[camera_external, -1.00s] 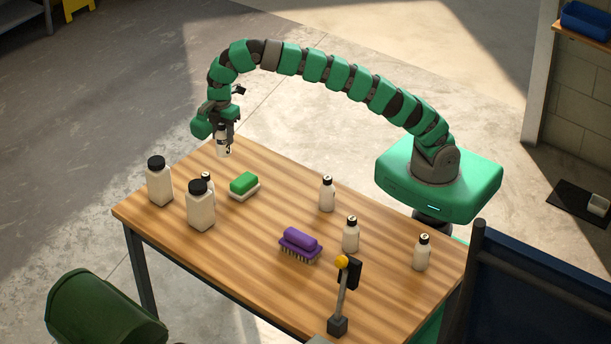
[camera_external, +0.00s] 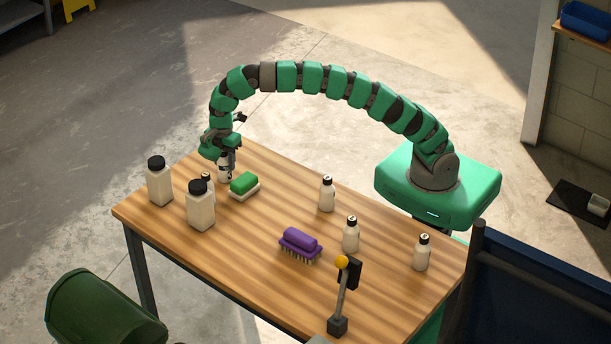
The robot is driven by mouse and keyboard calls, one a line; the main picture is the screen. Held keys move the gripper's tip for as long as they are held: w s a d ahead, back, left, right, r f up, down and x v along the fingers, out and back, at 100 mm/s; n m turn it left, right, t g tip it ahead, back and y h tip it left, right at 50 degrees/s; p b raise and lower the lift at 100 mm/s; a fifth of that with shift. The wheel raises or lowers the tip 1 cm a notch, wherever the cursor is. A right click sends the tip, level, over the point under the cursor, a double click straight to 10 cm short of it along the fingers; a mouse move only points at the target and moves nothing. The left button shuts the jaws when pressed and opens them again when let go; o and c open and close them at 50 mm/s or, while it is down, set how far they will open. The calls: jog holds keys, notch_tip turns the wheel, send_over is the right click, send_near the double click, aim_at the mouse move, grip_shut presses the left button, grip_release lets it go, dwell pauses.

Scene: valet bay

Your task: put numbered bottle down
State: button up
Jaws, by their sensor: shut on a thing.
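My gripper (camera_external: 226,160) points down at the far left part of the table (camera_external: 240,230), shut on a small white bottle with a dark cap (camera_external: 224,173). The held bottle is upright, and its base is at or just above the tabletop; I cannot tell whether it touches. Its number is not readable. Another small bottle (camera_external: 207,180) stands just in front of it, mostly hidden behind a large white bottle (camera_external: 201,209). More small black-capped bottles stand on the right half: one at centre (camera_external: 327,195), one nearer (camera_external: 350,235), one at the right (camera_external: 422,253).
A green and white sponge (camera_external: 244,185) lies just right of the held bottle. A second large bottle (camera_external: 159,182) stands at the left edge. A purple brush (camera_external: 300,244) and a yellow-knobbed lever (camera_external: 341,295) are nearer the front.

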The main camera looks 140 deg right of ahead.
jog(key=o, duration=1.1)
jog(key=shift+c, duration=0.2)
notch_tip(320, 180, up, 11)
jog(key=p, duration=0.3)
jog(key=shift+d+r, duration=0.1)
jog(key=shift+r, duration=0.45)
